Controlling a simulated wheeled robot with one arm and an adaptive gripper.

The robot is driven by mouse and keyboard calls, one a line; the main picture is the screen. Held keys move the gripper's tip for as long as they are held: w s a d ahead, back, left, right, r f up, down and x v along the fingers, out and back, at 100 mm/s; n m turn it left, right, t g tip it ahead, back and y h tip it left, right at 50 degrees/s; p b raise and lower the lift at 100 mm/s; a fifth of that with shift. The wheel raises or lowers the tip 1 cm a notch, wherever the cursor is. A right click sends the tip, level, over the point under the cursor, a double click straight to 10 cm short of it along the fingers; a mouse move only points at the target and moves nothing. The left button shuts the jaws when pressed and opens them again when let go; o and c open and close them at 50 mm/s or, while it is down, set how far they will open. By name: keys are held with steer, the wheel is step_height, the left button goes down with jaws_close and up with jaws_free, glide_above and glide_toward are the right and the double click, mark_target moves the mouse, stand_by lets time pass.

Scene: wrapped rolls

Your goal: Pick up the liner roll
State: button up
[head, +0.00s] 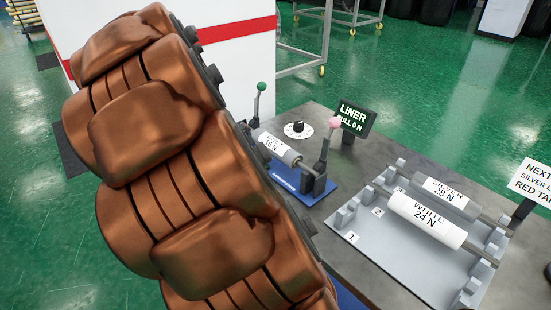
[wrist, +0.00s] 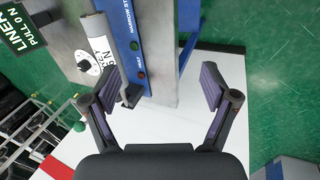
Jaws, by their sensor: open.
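The liner roll (head: 280,149) is a grey cylinder with a white label, lying across a blue stand (head: 305,187) on the bench in the head view. Its left end is partly hidden by my bronze arm. In the wrist view a labelled roll (wrist: 100,42), seemingly the same one, is at the upper left, beyond the left finger. My gripper (wrist: 170,90) is open and empty, its fingers wide apart, with a grey bar and blue panel beyond them. The roll is not between the fingers. My gripper is hidden in the head view.
A pink-knobbed lever (head: 327,150) and green-knobbed lever (head: 258,103) stand by the roll. A dial (head: 297,129) and LINER sign (head: 354,117) are behind. A rack (head: 377,252) on the right holds a silver roll (head: 446,198) and white roll (head: 427,220).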

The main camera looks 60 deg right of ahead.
steer(key=g+h+b, duration=0.1)
steer(key=h+b, duration=0.1)
steer(key=b, duration=0.3)
glide_toward(273, 144)
step_height(273, 144, down, 4)
steer(key=shift+s+d+f+n, duration=0.1)
steer(key=shift+d+f+n, duration=0.05)
steer(key=shift+d, duration=0.3)
steer(key=shift+s+d+f+n, duration=0.1)
steer(key=shift+d+f+n, duration=0.05)
steer(key=shift+d, duration=0.35)
steer(key=shift+s+d+r+p+x, duration=0.1)
steer(key=shift+p+x, duration=0.1)
steer(key=shift+x, duration=1)
steer(key=shift+s+d+r+p+x, duration=0.1)
steer(key=shift+p+x, duration=0.1)
steer(key=shift+x, duration=1.05)
steer(key=shift+s+d+r+p+x, duration=0.1)
steer(key=shift+p+x, duration=0.1)
steer(key=shift+x, duration=1)
steer(key=shift+f, duration=0.1)
jaws_close()
